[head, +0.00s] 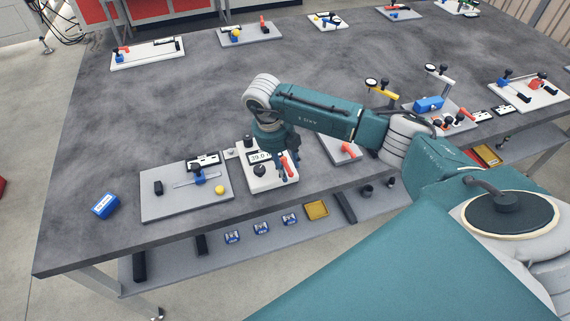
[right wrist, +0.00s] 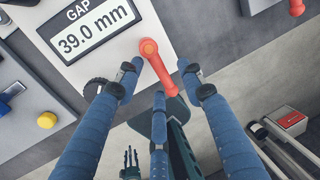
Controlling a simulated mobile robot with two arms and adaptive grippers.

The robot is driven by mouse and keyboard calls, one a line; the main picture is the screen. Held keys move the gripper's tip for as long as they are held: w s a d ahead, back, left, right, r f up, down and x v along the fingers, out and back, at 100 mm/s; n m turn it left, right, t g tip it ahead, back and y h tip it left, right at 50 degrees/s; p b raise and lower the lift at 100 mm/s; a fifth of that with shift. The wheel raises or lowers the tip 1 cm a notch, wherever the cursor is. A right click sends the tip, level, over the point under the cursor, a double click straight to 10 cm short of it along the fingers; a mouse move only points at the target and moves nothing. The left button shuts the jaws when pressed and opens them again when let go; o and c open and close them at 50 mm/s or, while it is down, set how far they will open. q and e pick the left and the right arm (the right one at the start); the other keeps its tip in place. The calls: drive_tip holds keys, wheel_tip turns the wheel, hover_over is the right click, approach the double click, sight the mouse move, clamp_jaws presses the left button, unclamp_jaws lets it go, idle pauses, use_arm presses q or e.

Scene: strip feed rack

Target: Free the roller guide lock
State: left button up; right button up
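The roller guide unit is a white plate (head: 268,184) near the table's front edge, with a gap display (head: 260,156) reading 39.0 mm. In the right wrist view the display (right wrist: 93,24) reads the same. The lock looks to be the red lever (right wrist: 161,70), which slants down and right from its orange-red pivot. My right gripper (right wrist: 160,80) is over the lever, its blue fingers spread on both sides. The fingers look apart from it, though contact is hard to judge. A dark knob (head: 260,170) sits beside the display. My left gripper is not clearly visible.
A grey plate (head: 160,207) with a blue slider and yellow knob (head: 220,189) lies to the left. Another plate with a red handle (head: 349,149) lies close on the right. A blue box (head: 105,205) stands farther left. A lower shelf holds small boxes. The table's middle is clear.

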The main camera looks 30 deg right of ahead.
clamp_jaws()
drive_tip(key=n+b, duration=0.2)
drive_tip(key=shift+s+d+f+b, duration=0.1)
drive_tip(key=shift+d+f+b, duration=0.05)
drive_tip(key=shift+d+b, duration=0.25)
drive_tip(key=n+b, duration=0.2)
drive_tip(key=d+n+t+b, duration=0.1)
drive_tip(key=n+b, duration=0.2)
drive_tip(key=d+n+b, duration=0.1)
drive_tip(key=n+b, duration=0.1)
drive_tip(key=shift+d+n+t, duration=0.25)
drive_tip(key=shift+n+t, duration=0.15)
drive_tip(key=n+b, duration=0.1)
drive_tip(key=d+n+y+b, duration=0.1)
drive_tip(key=n+b, duration=0.1)
drive_tip(key=shift+w, duration=0.35)
drive_tip(key=shift+w+d+r+n+t+b, duration=0.2)
drive_tip(key=shift+n+b, duration=0.25)
drive_tip(key=shift+n, duration=0.35)
drive_tip(key=shift+w+d+r+n+t+b, duration=0.15)
drive_tip(key=shift+n+b, duration=0.3)
drive_tip(key=shift+n, duration=0.35)
drive_tip(key=shift+f, duration=0.1)
